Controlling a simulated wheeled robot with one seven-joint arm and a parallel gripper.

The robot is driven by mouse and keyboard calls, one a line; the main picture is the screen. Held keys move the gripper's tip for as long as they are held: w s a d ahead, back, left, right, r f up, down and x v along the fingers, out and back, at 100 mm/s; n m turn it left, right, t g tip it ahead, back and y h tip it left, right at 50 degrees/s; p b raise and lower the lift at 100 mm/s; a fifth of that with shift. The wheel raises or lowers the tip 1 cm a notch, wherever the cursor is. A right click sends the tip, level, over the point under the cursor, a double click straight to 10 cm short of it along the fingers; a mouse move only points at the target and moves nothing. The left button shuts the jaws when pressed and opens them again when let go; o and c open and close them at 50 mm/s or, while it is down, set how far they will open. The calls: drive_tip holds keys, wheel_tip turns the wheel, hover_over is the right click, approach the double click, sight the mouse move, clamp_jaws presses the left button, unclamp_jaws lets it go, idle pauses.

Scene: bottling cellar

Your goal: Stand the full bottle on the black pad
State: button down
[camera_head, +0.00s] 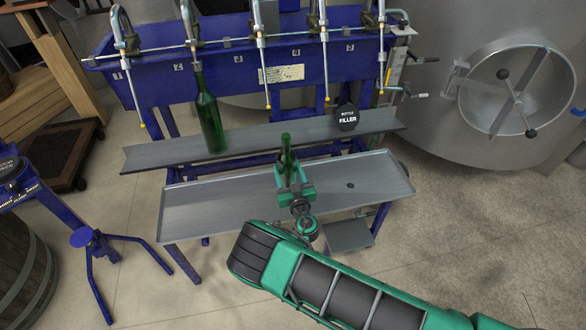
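A green bottle (287,157) stands roughly upright between the fingers of my gripper (289,178), over the grey tray. The fingers lie along both sides of it and appear shut on it. Its base is hidden by my gripper, so I cannot tell whether it touches the tray. A second, taller-looking green bottle (211,122) stands on the grey shelf below the filler spouts, left of my gripper. I cannot tell the fill of either bottle. I cannot clearly identify the black pad; a dark flat-topped stand (72,150) is on the floor at the left.
The grey tray (205,205) is mostly bare, with a small dark spot at right. The blue filler (235,62) with several spouts rises behind the shelf (260,138), which bears a black sign (347,118). A steel tank (500,90) is at right; a blue stand (85,238) is at left.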

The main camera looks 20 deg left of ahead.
drive_tip(key=shift+s+d+f, duration=0.15)
drive_tip(key=shift+s+f, duration=0.05)
drive_tip(key=shift+f, duration=0.65)
drive_tip(key=c, duration=0.8)
unclamp_jaws()
drive_tip(key=shift+f, duration=0.25)
drive_tip(key=shift+o, duration=0.8)
drive_tip(key=shift+w+r, duration=0.1)
drive_tip(key=shift+r, duration=0.15)
drive_tip(key=shift+s+d, duration=0.1)
drive_tip(key=shift+s, duration=0.1)
drive_tip(key=v, duration=1.1)
drive_tip(key=shift+s+r, duration=0.2)
drive_tip(key=shift+r, duration=0.05)
drive_tip(key=shift+d, duration=0.1)
